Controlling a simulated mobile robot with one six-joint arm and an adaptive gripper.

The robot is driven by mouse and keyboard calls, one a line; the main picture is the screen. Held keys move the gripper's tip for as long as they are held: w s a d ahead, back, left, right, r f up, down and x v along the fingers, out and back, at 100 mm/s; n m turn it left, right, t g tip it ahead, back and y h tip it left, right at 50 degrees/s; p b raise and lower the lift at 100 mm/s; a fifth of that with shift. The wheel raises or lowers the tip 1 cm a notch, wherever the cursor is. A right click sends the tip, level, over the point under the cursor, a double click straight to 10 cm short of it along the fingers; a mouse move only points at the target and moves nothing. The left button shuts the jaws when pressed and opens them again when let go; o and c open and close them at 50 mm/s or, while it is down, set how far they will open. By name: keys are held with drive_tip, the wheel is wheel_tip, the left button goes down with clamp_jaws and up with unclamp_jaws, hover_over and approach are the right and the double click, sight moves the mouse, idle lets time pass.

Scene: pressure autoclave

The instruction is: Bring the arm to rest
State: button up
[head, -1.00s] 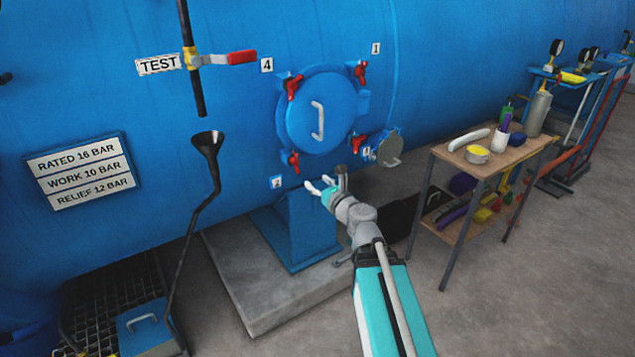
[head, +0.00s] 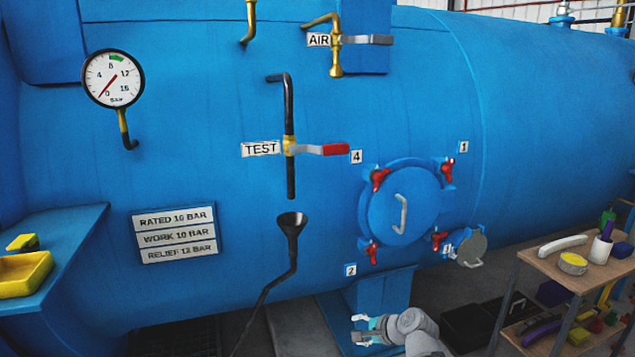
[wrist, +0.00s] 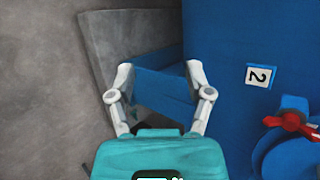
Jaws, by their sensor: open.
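My gripper (head: 360,329) shows at the bottom of the head view, its pale fingers pointing left. In the wrist view my gripper (wrist: 159,78) is open, with two apart fingers and nothing between them. Behind the fingers is a blue support of the vessel (wrist: 163,84). The round blue door (head: 403,205) with its handle and red clamps is above and right of my gripper in the head view. One red clamp (wrist: 292,121) shows at the right of the wrist view, below the number 2 plate (wrist: 261,76). Most of my arm is out of the head view.
The blue pressure vessel (head: 330,100) fills the back. A gauge (head: 113,78) reads near 0. The test valve (head: 322,149) has a red-tipped lever above a black funnel (head: 291,222). A wooden table (head: 545,262) with tools stands at right. A yellow tray (head: 24,274) is at left.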

drive_tip(key=s+d+f+n+g+h, duration=0.6)
drive_tip(key=s+f+n+g+h, duration=0.15)
drive_tip(key=s+n, duration=0.45)
wheel_tip(320, 180, up, 18)
drive_tip(key=w+n+p, duration=0.1)
drive_tip(key=p, duration=1.7)
drive_tip(key=shift+w, duration=0.15)
